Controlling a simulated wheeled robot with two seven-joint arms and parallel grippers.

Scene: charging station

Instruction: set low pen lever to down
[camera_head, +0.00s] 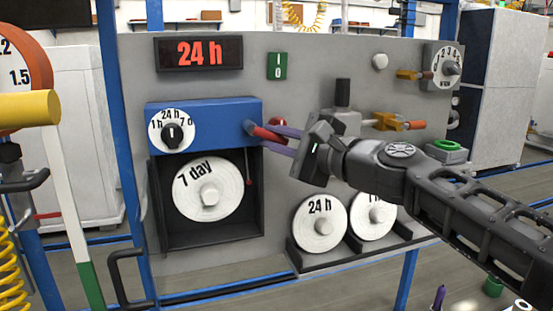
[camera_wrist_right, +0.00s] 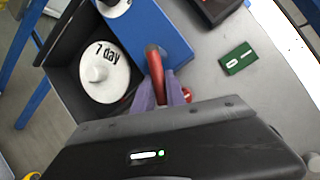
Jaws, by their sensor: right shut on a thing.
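A red lever (camera_head: 263,132) sticks out from the right end of the blue recorder box (camera_head: 220,114). In the head view it slopes slightly down to the right from its blue pivot. My right gripper (camera_head: 281,141) has its purple fingers shut on the lever's outer part. In the right wrist view the red lever (camera_wrist_right: 154,62) runs between the two purple fingertips (camera_wrist_right: 159,88). The lever's outer end is partly hidden by the fingers. I cannot tell from its label which pen the lever serves. My left gripper is not in view.
A round red part (camera_head: 278,123) sits on the grey panel (camera_head: 300,75) just behind the fingers. A "7 day" chart roll (camera_head: 190,176) sits below the blue box. A black knob (camera_head: 342,93) and an orange valve (camera_head: 387,121) are near my right wrist.

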